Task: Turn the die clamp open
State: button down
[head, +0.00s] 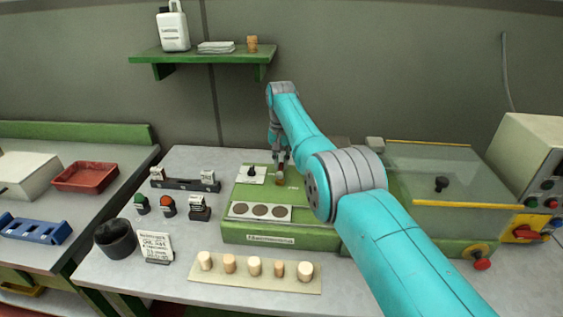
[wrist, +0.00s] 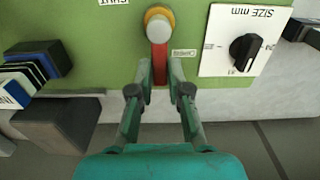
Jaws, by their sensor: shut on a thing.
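The die clamp is a red lever (wrist: 159,58) with a round pale cap in a yellow ring (wrist: 158,20) at its far end, on the green machine top. In the wrist view my gripper (wrist: 160,72) is shut on the red lever, one finger on each side. The lever's near end is partly hidden between the fingers. A "SHUT" label (wrist: 112,2) is at the top edge, left of the cap. A small label (wrist: 184,53), too small to read, is right of the lever. In the head view my gripper (head: 281,163) is over the green machine (head: 235,230).
A white "SIZE mm" plate (wrist: 217,38) with a black knob is close to the right finger. Dark blocks (wrist: 54,58) are at the left. A clear guard (head: 440,175) stands right of my arm. A board (head: 205,277) with several corks lies in front.

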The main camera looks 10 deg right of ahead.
aim_at(280, 165)
jog(key=shift+a, duration=0.1)
jog(key=c, duration=1.1)
grip_release()
jog(key=shift+r, duration=0.1)
notch_tip(280, 165, up, 7)
jog(key=shift+r, duration=0.15)
